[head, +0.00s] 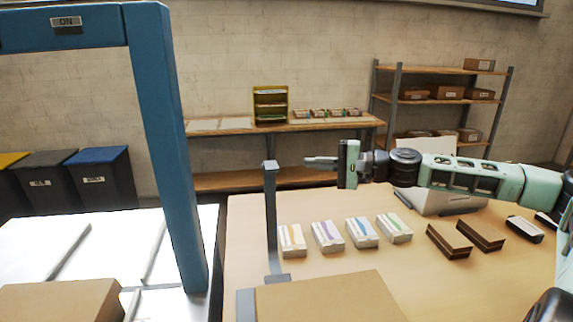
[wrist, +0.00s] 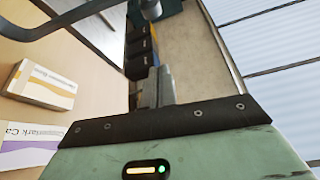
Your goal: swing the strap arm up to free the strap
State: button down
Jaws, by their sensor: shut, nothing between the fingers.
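A dark grey upright post (head: 271,215) with a short bent top stands at the left edge of the wooden table, its foot beside a cardboard box (head: 325,300). It may be the strap arm, but I cannot tell for sure. A dark curved bar (wrist: 75,18) crosses the upper left of the wrist view. I make out no strap. My gripper (head: 308,161) is shut and empty, pointing left in the air above the table, just right of the post's top and apart from it. Its fingers (wrist: 153,88) also show in the wrist view.
A tall blue frame (head: 165,140) with an ON sign stands left, over a white surface holding another cardboard box (head: 60,300). Several small packs (head: 328,236) and brown boxes (head: 480,234) lie on the table (head: 430,285). Bins (head: 100,178) and shelves (head: 440,98) stand behind.

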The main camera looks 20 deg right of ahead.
jog(key=w+a+p, duration=0.2)
jog(key=a+p, duration=0.3)
jog(key=a, duration=0.4)
jog(key=shift+s+a, duration=0.1)
dwell(0.3)
